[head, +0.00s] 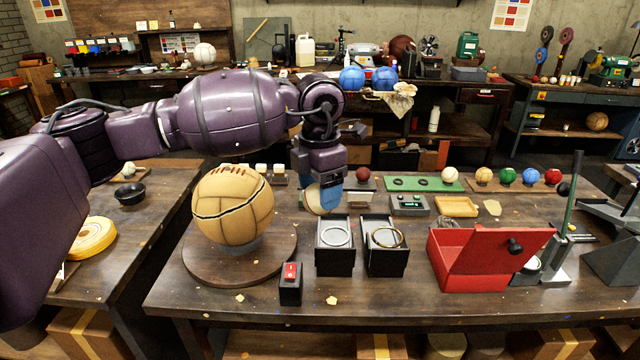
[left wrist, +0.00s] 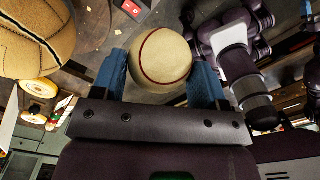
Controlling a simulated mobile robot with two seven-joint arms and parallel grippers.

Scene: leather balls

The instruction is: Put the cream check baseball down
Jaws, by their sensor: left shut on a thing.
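My left gripper (head: 324,196) hangs upright over the middle of the workbench, its blue fingers shut on the cream baseball (head: 311,204). In the left wrist view the ball (left wrist: 160,58) sits between both blue fingers (left wrist: 160,82) and shows a dark red seam line. A check pattern is too fine to make out. In the head view the fingers cover much of the ball. It is just behind two black boxes with rings, a silver one (head: 335,237) and a brass one (head: 386,237); whether it touches anything below is unclear. My right gripper is not seen.
A large tan ball (head: 232,207) stands on a round wooden turntable (head: 205,268) to the left. A red open case (head: 468,262) is at the right. A green board (head: 408,184) holds another cream ball (head: 449,174). A red switch box (head: 290,282) is at the front.

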